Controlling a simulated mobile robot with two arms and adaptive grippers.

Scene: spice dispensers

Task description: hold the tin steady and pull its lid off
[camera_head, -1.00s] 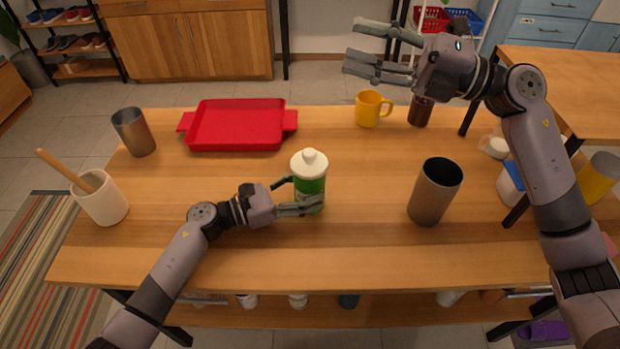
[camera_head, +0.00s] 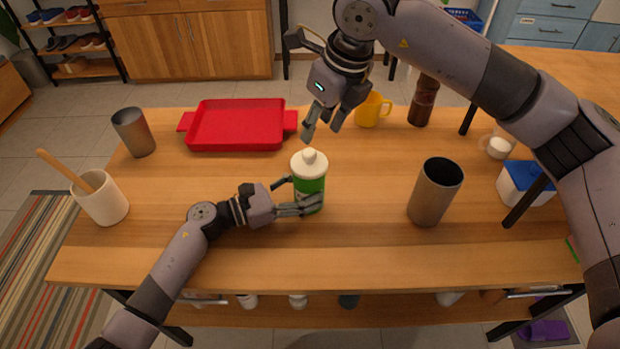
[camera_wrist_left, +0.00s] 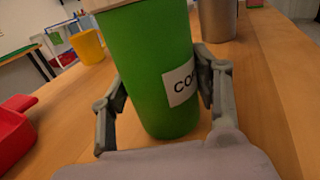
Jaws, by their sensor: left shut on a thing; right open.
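The green tin (camera_head: 311,190) stands upright near the middle of the table, with a cream lid (camera_head: 309,163) with a round knob on top. My left gripper (camera_head: 297,196) is shut around the tin's body from the left. In the left wrist view the fingers (camera_wrist_left: 164,100) lie on both sides of the green tin (camera_wrist_left: 150,65), which has a white label partly hidden by a finger. My right gripper (camera_head: 322,134) is open and empty, pointing down above and slightly right of the lid, apart from it. The lid is seated on the tin.
A red tray (camera_head: 238,126) lies behind and left of the tin. A brown-grey tumbler (camera_head: 428,200) stands to the right. A yellow mug (camera_head: 367,112) and a dark brown mill (camera_head: 424,100) stand at the back. A metal cup (camera_head: 135,133) and a white pot (camera_head: 103,203) stand on the left.

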